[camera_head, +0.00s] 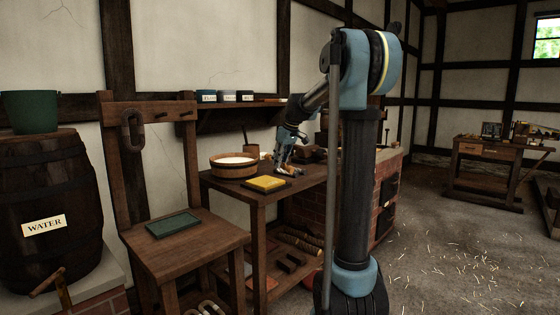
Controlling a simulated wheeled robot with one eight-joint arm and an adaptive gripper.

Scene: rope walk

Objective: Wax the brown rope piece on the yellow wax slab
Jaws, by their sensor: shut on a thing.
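The yellow wax slab (267,183) lies on a dark base near the left front corner of the wooden worktable (310,178). My gripper (279,168) points down low over the worktable, behind and a little right of the slab, apart from it. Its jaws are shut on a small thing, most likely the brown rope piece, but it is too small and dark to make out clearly. Small brown and pale pieces (290,171) lie on the table close to the fingertips.
A wooden tub (233,165) with white contents stands left of my gripper, behind the slab. A shelf above holds small labelled boxes (206,96). Left are a wooden chair-like stand with a green slab (173,225) and a water barrel (49,205). My column hides the table's right part.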

